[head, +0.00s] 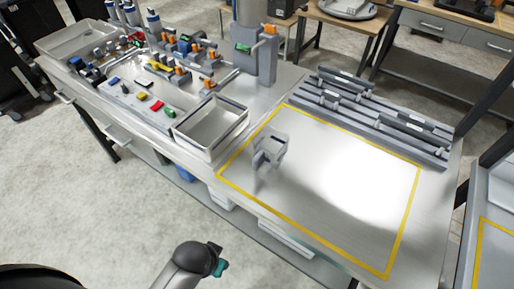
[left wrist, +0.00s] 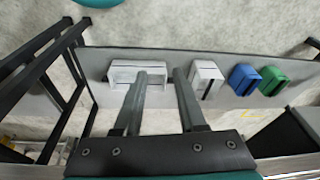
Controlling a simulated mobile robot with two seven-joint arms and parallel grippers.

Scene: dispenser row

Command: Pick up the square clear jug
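The square clear jug (head: 270,149) stands on the worktop in the head view. It is grey and see-through, inside the yellow-taped area near that area's left side. My left gripper (left wrist: 162,74) shows in the left wrist view with its two grey fingers apart and nothing between them. It is above the bins on the lower shelf, and the jug is not in that view. Neither gripper's fingers show in the head view, where only part of a dark arm (head: 190,262) is seen at the bottom.
An open grey tray (head: 211,129) stands left of the jug. A rack of grey rails (head: 375,112) lies behind the taped area, and a grey dispenser post (head: 254,60) stands at the back. In the wrist view, white, blue (left wrist: 242,78) and green bins (left wrist: 273,80) sit on the shelf.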

